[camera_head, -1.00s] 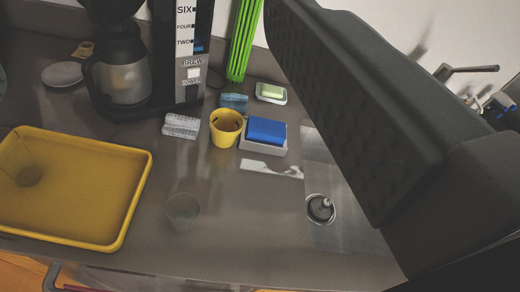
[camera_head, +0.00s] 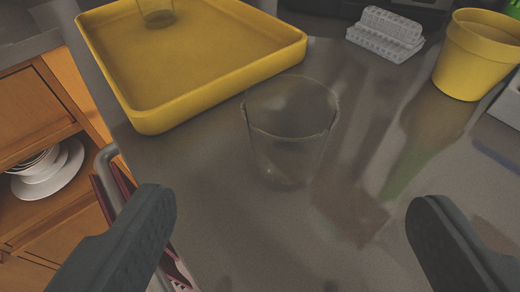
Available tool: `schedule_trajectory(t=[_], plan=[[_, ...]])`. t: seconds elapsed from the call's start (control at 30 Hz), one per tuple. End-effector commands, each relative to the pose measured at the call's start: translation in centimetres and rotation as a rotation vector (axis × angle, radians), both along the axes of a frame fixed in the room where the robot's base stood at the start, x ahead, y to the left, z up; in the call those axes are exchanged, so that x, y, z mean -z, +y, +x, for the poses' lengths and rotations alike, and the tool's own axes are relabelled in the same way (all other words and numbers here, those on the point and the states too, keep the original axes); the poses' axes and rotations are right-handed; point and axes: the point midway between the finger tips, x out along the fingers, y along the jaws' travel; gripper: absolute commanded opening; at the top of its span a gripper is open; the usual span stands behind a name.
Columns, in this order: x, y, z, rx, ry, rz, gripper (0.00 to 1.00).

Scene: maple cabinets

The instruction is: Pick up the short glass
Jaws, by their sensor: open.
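A short clear glass (camera_head: 289,140) stands upright on the grey counter, near the middle of the view and close to the yellow tray. My gripper (camera_head: 290,215) is open, with one dark finger at the lower left and the other at the lower right. The glass is ahead of the fingers, between their lines, and apart from both. Nothing is held.
A yellow tray (camera_head: 200,90) lies behind and left of the glass, with another clear glass (camera_head: 156,10) in it. A yellow cup (camera_head: 474,55) and a grey-white ribbed block (camera_head: 385,35) stand at the upper right. The counter edge, a metal handle (camera_head: 107,160) and an open cabinet with plates (camera_head: 48,170) are at the left.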

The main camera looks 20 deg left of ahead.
Motion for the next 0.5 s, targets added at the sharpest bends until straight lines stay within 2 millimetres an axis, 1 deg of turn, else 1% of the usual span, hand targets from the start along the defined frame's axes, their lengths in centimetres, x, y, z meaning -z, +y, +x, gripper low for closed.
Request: schedule_trajectory(t=[0.03, 0.1, 0.2, 0.3, 0.5], plan=[[0.8, 0.3, 1.0, -0.002, 0.003, 0.001, 0.79], [1.4, 0.6, 2.1, -0.002, 0.004, 0.001, 0.79], [1.7, 0.9, 3.6, -0.003, 0.0, -0.001, 0.79], [2.0, 1.0, 4.6, -0.002, -0.002, -0.002, 0.79], [2.4, 1.2, 5.3, 0.001, 0.002, -0.002, 0.79]])
